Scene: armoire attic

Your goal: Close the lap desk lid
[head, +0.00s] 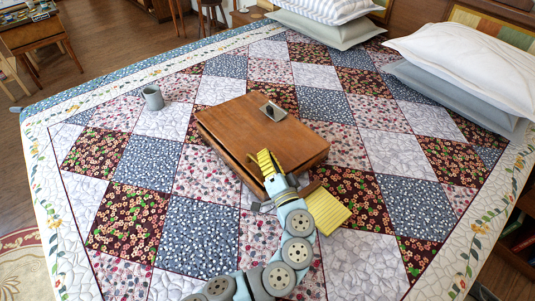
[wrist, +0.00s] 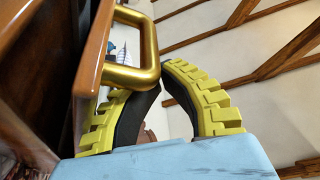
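The lap desk (head: 262,130) is a brown wooden box lying on the quilted bed, with its lid down or nearly down; a small gap under the lid cannot be ruled out. A gold loop handle (wrist: 152,62) stands out from the lid's edge (wrist: 92,70) in the wrist view. My gripper (head: 267,160) is at the near side of the desk. In the wrist view its curved yellow fingers (wrist: 162,80) have dark pads, and the tips come close together beside the handle. The handle overlaps the left finger, and whether the fingers pinch it cannot be told.
A small dark metal item (head: 273,111) lies on the lid. A yellow lined pad (head: 328,210) lies on the quilt beside my arm. A grey mug (head: 152,98) stands left of the desk. Pillows (head: 470,70) fill the far right. The quilt left of the desk is mostly clear.

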